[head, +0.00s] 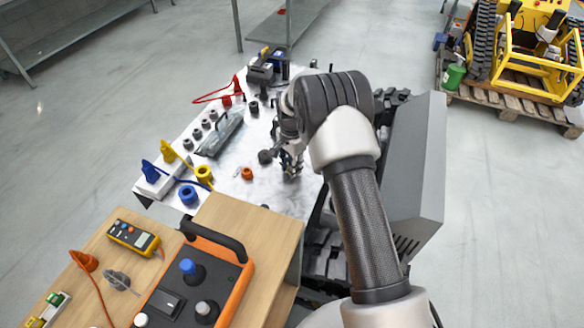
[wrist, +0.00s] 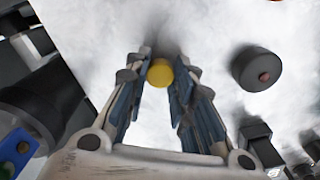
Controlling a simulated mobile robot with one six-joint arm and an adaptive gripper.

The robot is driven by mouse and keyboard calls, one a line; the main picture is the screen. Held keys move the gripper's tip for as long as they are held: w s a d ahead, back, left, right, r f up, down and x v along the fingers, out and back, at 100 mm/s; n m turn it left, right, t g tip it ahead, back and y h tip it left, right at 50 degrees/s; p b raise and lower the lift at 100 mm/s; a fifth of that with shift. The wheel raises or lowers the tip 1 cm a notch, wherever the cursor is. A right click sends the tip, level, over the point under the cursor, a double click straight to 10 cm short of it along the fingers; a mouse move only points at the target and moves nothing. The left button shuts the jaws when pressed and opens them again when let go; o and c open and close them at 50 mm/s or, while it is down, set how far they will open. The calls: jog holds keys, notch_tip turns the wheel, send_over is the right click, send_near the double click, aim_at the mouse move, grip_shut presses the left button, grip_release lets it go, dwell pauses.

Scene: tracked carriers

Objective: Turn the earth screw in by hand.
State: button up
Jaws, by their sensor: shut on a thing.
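My gripper (wrist: 160,70) is shut on a small round yellow-topped piece (wrist: 159,73), which looks like the earth screw. The piece sits between the two fingertips in the wrist view, over a pale metal surface. Its lower part is hidden, so I cannot tell how deep it sits. In the head view my gripper (head: 291,168) points down at the right part of the metal worktop (head: 235,200). The screw cannot be made out there.
A black round cap (wrist: 257,68) lies near the fingers. An orange control box (head: 230,275) is on the wooden bench. A yellow carrier (head: 530,50) is behind.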

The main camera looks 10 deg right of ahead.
jog(key=m, duration=0.5)
jog(key=shift+m, duration=1.3)
jog(key=shift+m, duration=0.7)
jog(key=m, duration=0.4)
jog(key=shift+m, duration=0.3)
jog(key=m, duration=0.3)
jog(key=shift+m, duration=0.4)
jog(key=o, duration=0.9)
